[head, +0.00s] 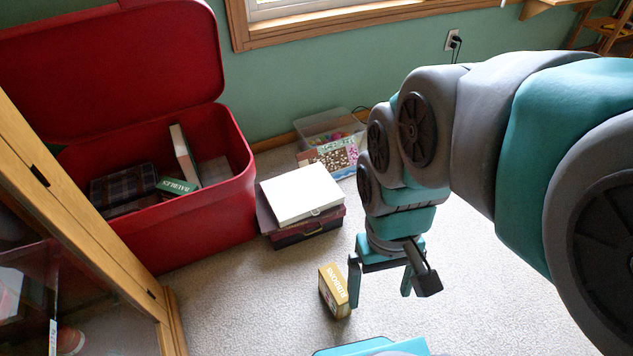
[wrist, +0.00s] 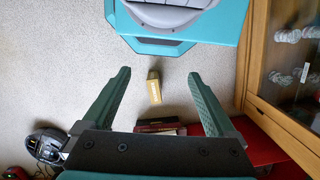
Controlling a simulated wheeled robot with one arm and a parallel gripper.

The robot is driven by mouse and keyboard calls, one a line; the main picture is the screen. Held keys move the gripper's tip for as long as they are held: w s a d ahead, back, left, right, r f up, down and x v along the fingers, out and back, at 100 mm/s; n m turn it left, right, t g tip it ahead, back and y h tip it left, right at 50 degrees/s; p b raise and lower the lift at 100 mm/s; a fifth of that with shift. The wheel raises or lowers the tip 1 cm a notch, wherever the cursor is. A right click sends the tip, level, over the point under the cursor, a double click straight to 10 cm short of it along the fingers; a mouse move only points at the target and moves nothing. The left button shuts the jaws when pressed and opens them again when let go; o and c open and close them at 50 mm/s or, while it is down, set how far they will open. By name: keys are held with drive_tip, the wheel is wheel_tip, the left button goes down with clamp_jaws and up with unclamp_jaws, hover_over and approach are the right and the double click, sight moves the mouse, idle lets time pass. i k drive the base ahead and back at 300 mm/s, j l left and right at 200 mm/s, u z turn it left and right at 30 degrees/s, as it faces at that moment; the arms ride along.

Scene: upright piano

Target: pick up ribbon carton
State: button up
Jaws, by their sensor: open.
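The ribbon carton (head: 333,291) is a small gold-yellow box with lettering on its side, standing on the carpet in the head view. My gripper (head: 380,291) points down, open and empty, just right of the carton in that view; its left finger overlaps the carton's right edge. In the wrist view the carton (wrist: 154,88) shows small between the two open fingers of my gripper (wrist: 159,74), beyond the fingertips. No contact is visible.
A red chest (head: 190,235) with its lid up holds books and boxes at left. A white box (head: 302,193) lies on a dark red case (head: 308,230). A clear bin (head: 318,128) stands by the wall. A wooden glass cabinet (head: 90,230) borders the left. Carpet around the carton is clear.

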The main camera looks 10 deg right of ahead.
sight(332, 286)
drive_tip(key=l+u, duration=0.1)
drive_tip(key=u, duration=0.7)
drive_tip(key=l+u, duration=0.15)
drive_tip(key=u, duration=0.3)
drive_tip(key=l+u, duration=0.2)
drive_tip(key=l, duration=0.2)
drive_tip(key=k+l+u, duration=0.15)
drive_tip(key=l, duration=0.25)
drive_tip(key=k+l+u, duration=0.2)
drive_tip(key=l, duration=0.2)
drive_tip(key=l+u, duration=0.2)
drive_tip(key=l, duration=0.2)
drive_tip(key=k+l+u, duration=0.2)
drive_tip(key=l, duration=0.15)
drive_tip(key=k+l+u, duration=0.15)
drive_tip(key=l, duration=0.2)
drive_tip(key=k+l, duration=0.2)
drive_tip(key=l, duration=0.15)
drive_tip(key=k+l, duration=0.2)
drive_tip(key=l, duration=0.1)
